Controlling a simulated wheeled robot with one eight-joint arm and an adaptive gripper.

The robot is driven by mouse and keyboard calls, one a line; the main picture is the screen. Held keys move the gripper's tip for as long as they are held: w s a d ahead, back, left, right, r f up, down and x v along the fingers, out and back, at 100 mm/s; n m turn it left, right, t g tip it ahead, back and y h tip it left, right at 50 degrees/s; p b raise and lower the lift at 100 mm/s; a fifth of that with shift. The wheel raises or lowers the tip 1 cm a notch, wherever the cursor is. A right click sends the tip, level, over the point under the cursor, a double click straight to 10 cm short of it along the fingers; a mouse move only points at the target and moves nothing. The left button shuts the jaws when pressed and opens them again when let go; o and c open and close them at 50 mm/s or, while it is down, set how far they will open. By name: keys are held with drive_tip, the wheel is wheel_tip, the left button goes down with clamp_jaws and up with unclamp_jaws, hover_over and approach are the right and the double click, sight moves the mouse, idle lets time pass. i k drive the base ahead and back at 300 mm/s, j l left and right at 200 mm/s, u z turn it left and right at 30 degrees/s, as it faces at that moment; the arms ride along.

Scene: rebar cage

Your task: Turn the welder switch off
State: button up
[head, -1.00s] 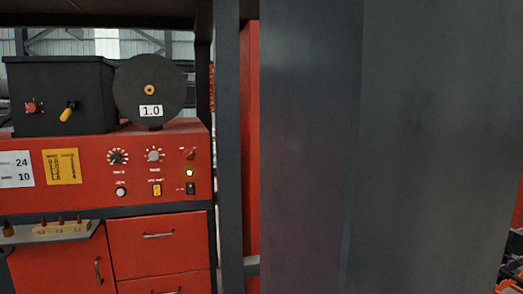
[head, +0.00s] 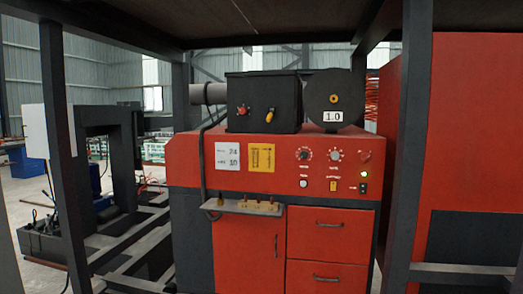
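The red welder (head: 195,160) stands in the middle of the head view behind dark frame posts. Its front panel has two round dials, a white button (head: 303,183), a yellow switch (head: 333,186) and a small red control (head: 365,156). My gripper is not in view.
A dark post (head: 408,150) stands just right of the welder, and another post (head: 60,150) stands at left. A black box (head: 262,90) and a spool marked 1.0 (head: 334,90) sit on top. A small tip shelf (head: 230,205) juts from the front.

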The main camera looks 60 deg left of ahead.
sight(365, 156)
drive_tip(key=j+u, duration=0.4)
drive_tip(key=i+j+u, duration=0.1)
drive_tip(key=j+u, duration=0.25)
drive_tip(key=i+j+u, duration=0.1)
drive_tip(key=j+u, duration=0.3)
